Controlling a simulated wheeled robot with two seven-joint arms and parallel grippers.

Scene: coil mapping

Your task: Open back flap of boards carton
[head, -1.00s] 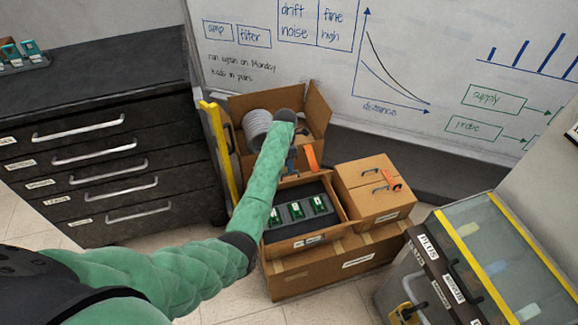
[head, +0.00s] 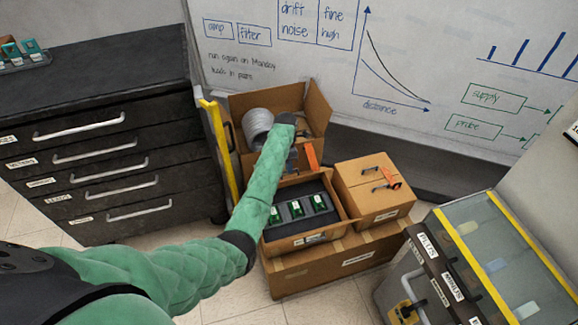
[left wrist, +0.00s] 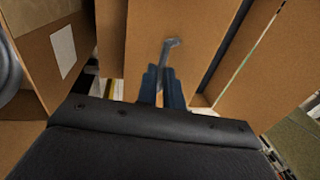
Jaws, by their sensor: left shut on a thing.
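The boards carton (head: 335,231) is open at the top and shows dark foam with green boards (head: 297,209) standing in it. My left gripper (head: 291,158) is at the carton's back edge, its blue fingers pointing down. In the left wrist view the fingers (left wrist: 163,85) are closed together at a grey bent pull (left wrist: 170,46) on a brown cardboard flap (left wrist: 143,35). The flap's exact tilt is hard to tell, since my arm covers part of it in the head view. My right gripper is not seen.
An open carton with a grey hose coil (head: 257,125) stands directly behind. A closed carton (head: 373,190) with an orange-marked handle sits to the right. Both front cartons rest on a larger box (head: 330,270). A yellow post (head: 220,150) and dark drawers (head: 100,170) are left.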

